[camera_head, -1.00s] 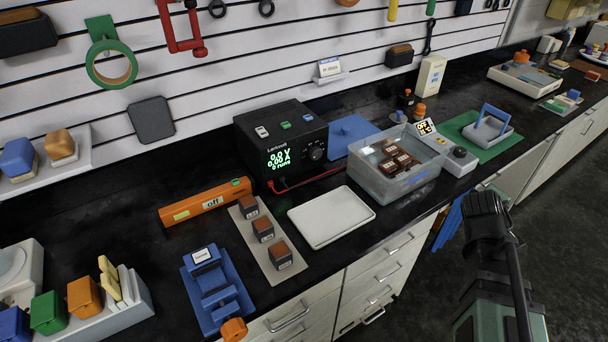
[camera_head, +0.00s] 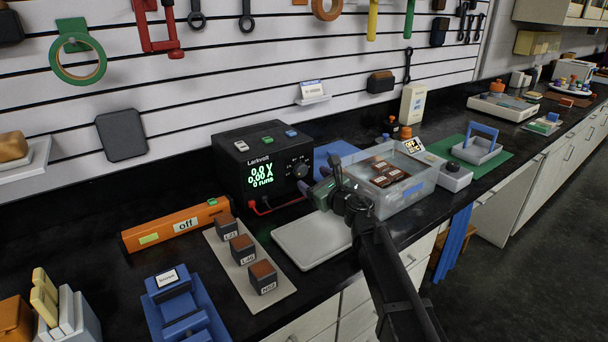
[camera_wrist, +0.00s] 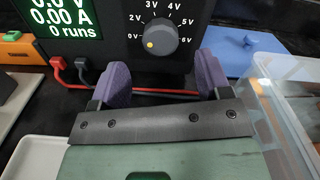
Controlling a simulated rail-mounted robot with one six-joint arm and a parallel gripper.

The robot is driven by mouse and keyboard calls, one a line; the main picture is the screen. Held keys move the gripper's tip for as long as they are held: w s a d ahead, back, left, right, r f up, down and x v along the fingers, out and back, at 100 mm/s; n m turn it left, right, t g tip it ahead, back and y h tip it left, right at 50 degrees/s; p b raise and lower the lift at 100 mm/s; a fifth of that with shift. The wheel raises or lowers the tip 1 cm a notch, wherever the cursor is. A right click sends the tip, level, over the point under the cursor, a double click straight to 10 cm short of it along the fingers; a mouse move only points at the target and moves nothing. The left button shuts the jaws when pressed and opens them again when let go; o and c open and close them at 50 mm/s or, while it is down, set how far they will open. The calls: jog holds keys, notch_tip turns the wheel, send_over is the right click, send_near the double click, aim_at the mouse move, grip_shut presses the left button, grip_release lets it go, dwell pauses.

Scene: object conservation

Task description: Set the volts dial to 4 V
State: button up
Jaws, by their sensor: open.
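The black Larkvolt power supply (camera_head: 262,165) stands on the bench against the slatted wall. Its grey volts dial (camera_wrist: 158,40) is on the front face, and it also shows in the head view (camera_head: 301,170). Numbers from 0V to 6V ring the dial. Its yellow dot is at the lower left, near 0V. The green display (camera_head: 262,175) reads 0.0 V, 0.00 A and 0 runs. My gripper (camera_wrist: 162,68) is open and empty, facing the supply. Its two purple fingers are apart, below and to either side of the dial, and not closed on it.
A clear tank (camera_head: 405,190) stands right of my gripper, close by in the wrist view. A white tray (camera_head: 300,243) lies below. Red and black leads (camera_head: 288,204) plug into the supply's front. An orange device (camera_head: 165,228) marked off lies left.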

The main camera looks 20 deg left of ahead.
aim_at(303, 172)
jog(key=x, duration=0.5)
jog(key=shift+w+a, duration=0.1)
jog(key=shift+c, duration=0.2)
jog(key=c, duration=0.9)
jog(key=shift+m, duration=0.3)
jog(key=m, duration=1.2)
